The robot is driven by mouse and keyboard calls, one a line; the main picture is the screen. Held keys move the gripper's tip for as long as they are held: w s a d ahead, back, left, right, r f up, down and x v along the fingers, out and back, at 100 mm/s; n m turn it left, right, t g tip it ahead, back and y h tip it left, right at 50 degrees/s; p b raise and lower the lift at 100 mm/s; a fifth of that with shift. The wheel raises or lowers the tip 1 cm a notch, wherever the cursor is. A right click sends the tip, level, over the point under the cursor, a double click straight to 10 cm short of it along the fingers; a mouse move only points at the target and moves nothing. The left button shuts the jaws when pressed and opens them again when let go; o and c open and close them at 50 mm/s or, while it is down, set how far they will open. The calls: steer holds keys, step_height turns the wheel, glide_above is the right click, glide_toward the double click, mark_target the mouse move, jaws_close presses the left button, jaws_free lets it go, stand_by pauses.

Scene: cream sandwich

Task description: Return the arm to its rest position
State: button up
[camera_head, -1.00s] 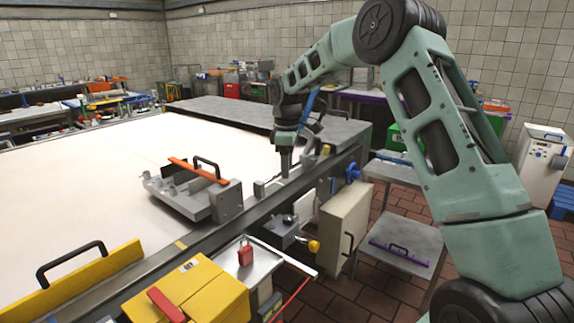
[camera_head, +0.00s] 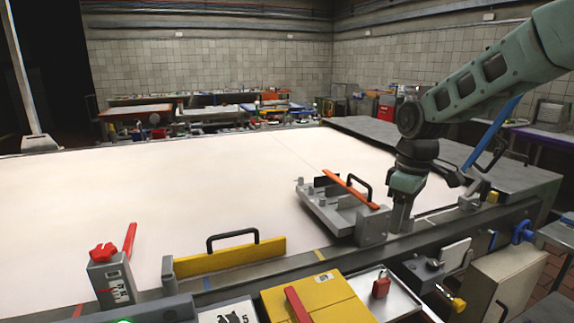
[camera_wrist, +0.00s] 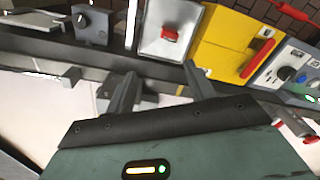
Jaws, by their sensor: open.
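My arm (camera_head: 478,88) reaches in from the upper right of the head view, bent over the near right part of the white table. My gripper (camera_head: 400,220) points down at the table's near edge, just right of a grey metal fixture (camera_head: 330,212) with an orange bar and black handle. In the wrist view my gripper (camera_wrist: 155,85) shows two grey fingers set apart, with nothing seen held between them. I cannot tell from the head view whether a finger touches the fixture.
A yellow box (camera_head: 315,300) with a red handle and a tray with a red padlock (camera_head: 381,286) stand along the near edge. A yellow bar with a black handle (camera_head: 230,256) and a grey switch box (camera_head: 113,280) are to the left. The white table surface (camera_head: 150,200) is mostly clear.

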steer(key=s+a, duration=0.9)
steer(key=s, duration=0.2)
steer(key=s+a+f+m, duration=0.1)
steer(key=s, duration=0.9)
steer(key=s+a+f+m, duration=0.1)
steer(key=s, duration=0.9)
steer(key=shift+s+a+f, duration=0.15)
steer(key=shift+s+f, duration=0.1)
steer(key=shift+s, duration=0.15)
